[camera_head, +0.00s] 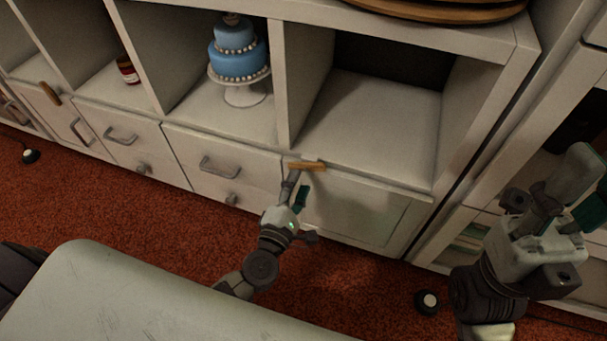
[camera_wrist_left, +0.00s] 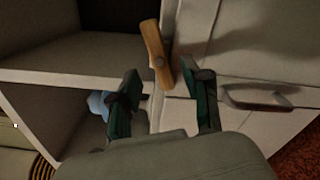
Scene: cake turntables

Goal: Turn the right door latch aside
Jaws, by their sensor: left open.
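The right door latch (camera_head: 307,165) is a short wooden bar, lying crosswise at the top left corner of the right cabinet door (camera_head: 365,208). In the left wrist view the latch (camera_wrist_left: 155,54) shows at a slant, with a round pivot in its middle. My left gripper (camera_head: 297,192) is open just below the latch in the head view. In the left wrist view its two green fingers (camera_wrist_left: 160,82) are apart, with the latch beyond their tips and nothing held. I cannot tell whether a finger touches it. My right gripper (camera_head: 580,190) is raised at the far right, fingers apart and empty.
Drawers with grey handles (camera_head: 219,168) adjoin the door on the left. A blue cake on a stand (camera_head: 245,96) and a small jar (camera_head: 128,70) sit in the open shelves above. Another wooden latch (camera_head: 50,93) is at far left. Red carpet lies in front.

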